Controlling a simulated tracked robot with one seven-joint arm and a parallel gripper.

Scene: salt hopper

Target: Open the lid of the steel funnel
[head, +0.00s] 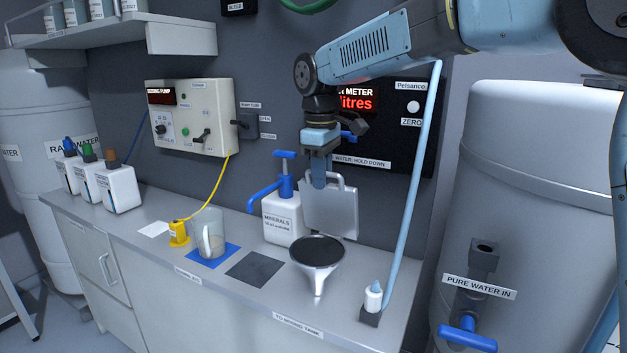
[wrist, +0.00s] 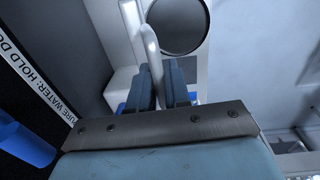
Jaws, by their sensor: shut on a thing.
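The steel funnel (head: 318,270) is set in the worktop, and its dark round mouth is uncovered. Its square steel lid (head: 331,211) stands nearly upright behind the mouth, with a loop handle (head: 337,179) at its top. My gripper (head: 319,182) points down at the lid's top edge and is shut on the handle. In the wrist view, the fingers (wrist: 160,88) close around the pale handle bar (wrist: 153,48), and the dark funnel mouth (wrist: 177,25) shows beyond. Where the lid's lower edge meets the funnel is hard to make out.
The white minerals bottle (head: 282,219) with a blue pump stands close left of the lid. A beaker (head: 208,235) sits on a blue mat farther left. A black meter panel (head: 385,145) is on the wall behind.

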